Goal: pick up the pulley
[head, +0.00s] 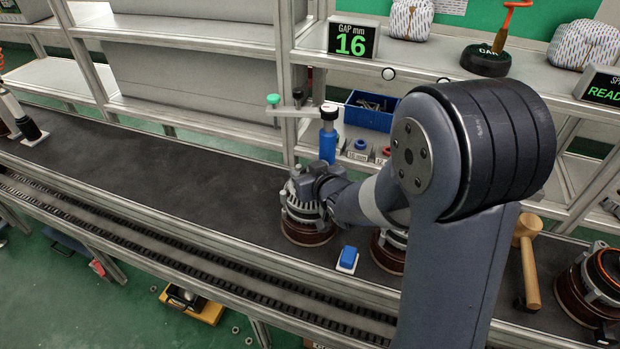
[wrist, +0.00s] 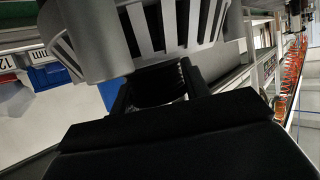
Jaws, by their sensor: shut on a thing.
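My gripper (head: 322,188) reaches in from the right, against the upper side of a silver alternator (head: 296,210) standing on a copper-brown base on the dark bench. In the wrist view the two black fingers of my gripper (wrist: 156,82) are shut on a dark, round piece, which looks like the pulley (wrist: 155,88). The fingers and the palm hide much of it. The slotted alternator housing (wrist: 150,35) is close in front of the fingers. In the head view my wrist hides the pulley.
A blue bottle (head: 328,145) stands just behind the alternator. A mallet (head: 528,260) lies farther right. The bench (head: 150,165) is clear to the left.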

